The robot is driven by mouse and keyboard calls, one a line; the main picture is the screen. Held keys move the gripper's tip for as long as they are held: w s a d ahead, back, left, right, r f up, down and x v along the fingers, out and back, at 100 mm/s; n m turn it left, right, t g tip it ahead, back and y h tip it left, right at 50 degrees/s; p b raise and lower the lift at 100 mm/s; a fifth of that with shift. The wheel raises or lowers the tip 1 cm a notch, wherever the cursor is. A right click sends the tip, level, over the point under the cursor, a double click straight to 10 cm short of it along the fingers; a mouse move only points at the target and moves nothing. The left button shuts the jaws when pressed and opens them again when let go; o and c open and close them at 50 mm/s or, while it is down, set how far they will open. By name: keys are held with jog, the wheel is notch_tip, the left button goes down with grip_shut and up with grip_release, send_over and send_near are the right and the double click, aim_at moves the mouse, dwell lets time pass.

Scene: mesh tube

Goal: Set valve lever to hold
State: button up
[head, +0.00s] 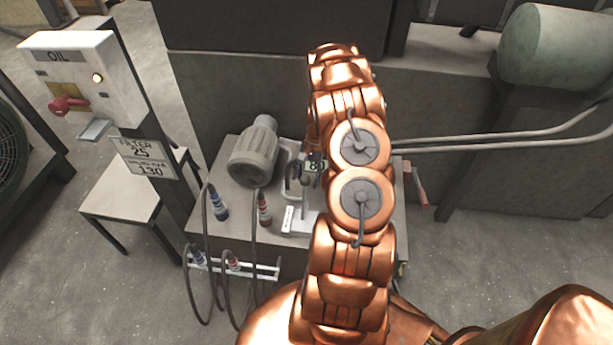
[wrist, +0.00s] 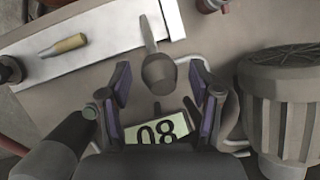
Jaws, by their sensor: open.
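A lever with a grey metal bar and a dark rounded knob (wrist: 158,70) shows in the wrist view. The knob lies between the spread fingers of my gripper (wrist: 159,88), with a gap on each side. My gripper is open and holds nothing. In the head view my arm hides most of the lever area. I cannot read a hold mark.
A grey motor (head: 255,152) stands on the bench (head: 225,185), close to the gripper's right in the wrist view (wrist: 283,105). Hoses with blue and red fittings hang at the bench front. An OIL box (head: 85,75) with a red handle stands left. Grey pipes run right.

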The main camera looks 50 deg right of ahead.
jog(key=shift+c, duration=0.2)
grip_shut()
dwell(0.4)
